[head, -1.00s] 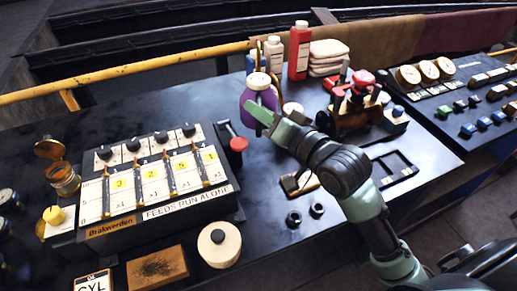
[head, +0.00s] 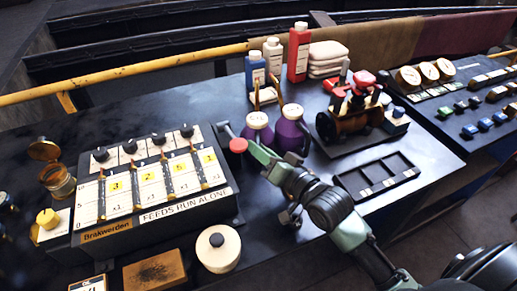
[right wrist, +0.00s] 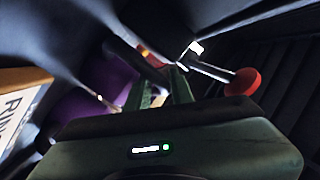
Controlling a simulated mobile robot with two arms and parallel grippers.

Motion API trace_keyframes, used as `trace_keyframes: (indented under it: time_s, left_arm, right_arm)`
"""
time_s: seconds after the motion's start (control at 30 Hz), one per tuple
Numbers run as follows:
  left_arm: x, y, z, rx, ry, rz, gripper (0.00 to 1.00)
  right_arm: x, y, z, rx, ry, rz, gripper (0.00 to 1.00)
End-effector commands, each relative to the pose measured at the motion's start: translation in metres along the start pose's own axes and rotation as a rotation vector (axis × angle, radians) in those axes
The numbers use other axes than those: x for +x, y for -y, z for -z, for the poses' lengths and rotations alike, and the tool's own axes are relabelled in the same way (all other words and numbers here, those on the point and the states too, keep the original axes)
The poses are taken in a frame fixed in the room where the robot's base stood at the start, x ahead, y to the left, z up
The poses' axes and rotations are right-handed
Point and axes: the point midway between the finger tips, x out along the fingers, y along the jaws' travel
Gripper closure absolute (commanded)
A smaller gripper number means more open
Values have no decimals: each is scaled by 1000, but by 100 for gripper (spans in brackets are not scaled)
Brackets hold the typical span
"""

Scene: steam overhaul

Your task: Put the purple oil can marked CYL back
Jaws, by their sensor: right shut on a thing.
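Two purple oil cans with white caps and brown spouts stand side by side mid-bench in the head view: a left one (head: 257,127) and a right one (head: 289,134). I cannot read CYL on either. My right gripper (head: 257,150) is at the front of the left can and appears shut on it. It hides part of that can's base, so I cannot tell if the can touches the bench. In the right wrist view the purple body (right wrist: 108,82) is beside the fingers (right wrist: 160,92), with a dark part between them. My left gripper is out of view.
A lever with a red knob (head: 238,145) is close left of the gripper. The feed box (head: 160,215) stands further left. Bottles, including a red one (head: 298,50), stand behind. A red-topped model (head: 350,115) and a black tray (head: 376,178) are to the right. A partly cropped sign (head: 88,285) lies lower left.

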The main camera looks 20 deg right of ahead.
Motion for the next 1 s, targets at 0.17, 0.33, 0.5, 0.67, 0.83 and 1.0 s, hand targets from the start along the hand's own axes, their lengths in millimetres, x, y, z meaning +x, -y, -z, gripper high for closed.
trace_keyframes:
  time_s: [0.17, 0.33, 0.5, 0.67, 0.83, 1.0]
  left_arm:
    - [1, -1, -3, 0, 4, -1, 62]
    - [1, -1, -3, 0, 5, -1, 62]
    - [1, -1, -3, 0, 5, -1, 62]
    - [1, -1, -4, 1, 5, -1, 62]
    - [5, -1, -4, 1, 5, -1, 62]
    - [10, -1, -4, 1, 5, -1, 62]
  right_arm:
    - [0, -1, -1, -1, -4, 3, 100]
    - [0, -2, -2, 1, 0, 0, 56]
    - [0, -2, -2, 1, 0, 0, 56]
    - [-4, 0, 0, 0, 1, 0, 56]
    - [-33, -1, -2, 0, 3, -1, 56]
    - [-71, -2, -3, 0, 5, -4, 56]
